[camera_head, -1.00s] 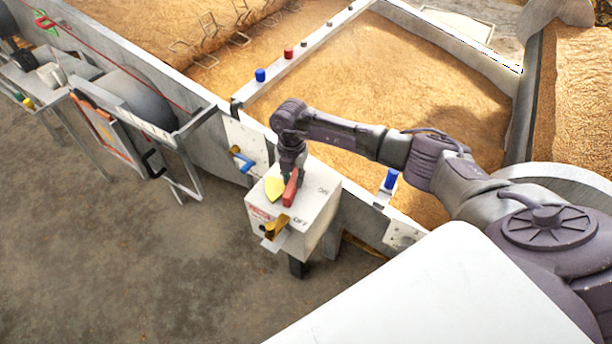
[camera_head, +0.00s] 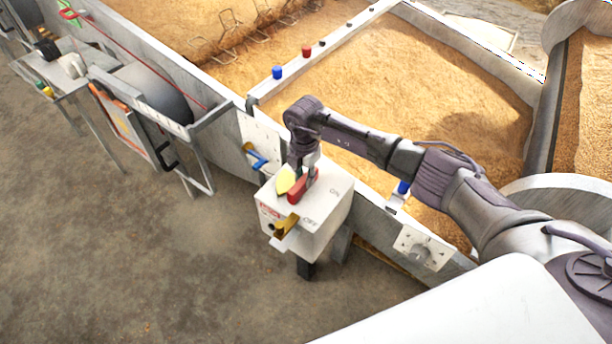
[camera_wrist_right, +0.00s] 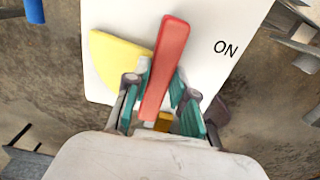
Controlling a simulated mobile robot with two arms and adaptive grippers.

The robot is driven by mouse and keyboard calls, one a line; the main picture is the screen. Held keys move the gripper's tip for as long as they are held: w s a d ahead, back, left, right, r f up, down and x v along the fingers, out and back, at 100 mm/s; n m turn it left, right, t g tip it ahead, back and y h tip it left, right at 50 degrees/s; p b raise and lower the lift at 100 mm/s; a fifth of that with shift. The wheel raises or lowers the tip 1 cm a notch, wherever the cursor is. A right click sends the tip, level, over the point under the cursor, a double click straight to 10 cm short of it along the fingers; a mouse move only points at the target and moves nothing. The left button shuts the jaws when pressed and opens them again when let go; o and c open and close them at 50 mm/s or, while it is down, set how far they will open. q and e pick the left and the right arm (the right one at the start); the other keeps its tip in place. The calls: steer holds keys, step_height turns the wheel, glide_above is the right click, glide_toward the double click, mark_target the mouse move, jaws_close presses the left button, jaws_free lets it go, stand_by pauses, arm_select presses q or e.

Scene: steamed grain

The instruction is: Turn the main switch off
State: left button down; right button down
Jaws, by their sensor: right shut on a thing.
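A red handle (camera_head: 298,190) lies on the top, slanting toward the lower left, apart from the ON print. A yellow pointed piece (camera_head: 284,182) sits beside it. My right gripper (camera_head: 303,172) reaches down from above and is shut on the red handle. In the right wrist view the fingers (camera_wrist_right: 160,103) are on either side of the red handle (camera_wrist_right: 168,55), with ON to its right. My left gripper is not in view.
A brass-coloured latch (camera_head: 285,227) sticks out of the box's front. A blue-handled lever (camera_head: 256,158) is on the panel behind. A grain bed (camera_head: 400,85) lies beyond the wall. A metal frame (camera_head: 200,165) stands left. The floor (camera_head: 150,260) at front left is clear.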

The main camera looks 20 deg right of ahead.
steer(key=c, duration=1)
jaws_free()
steer(key=shift+o, duration=0.2)
steer(key=shift+r, duration=0.25)
step_height(320, 180, up, 12)
steer(key=shift+f, duration=0.25)
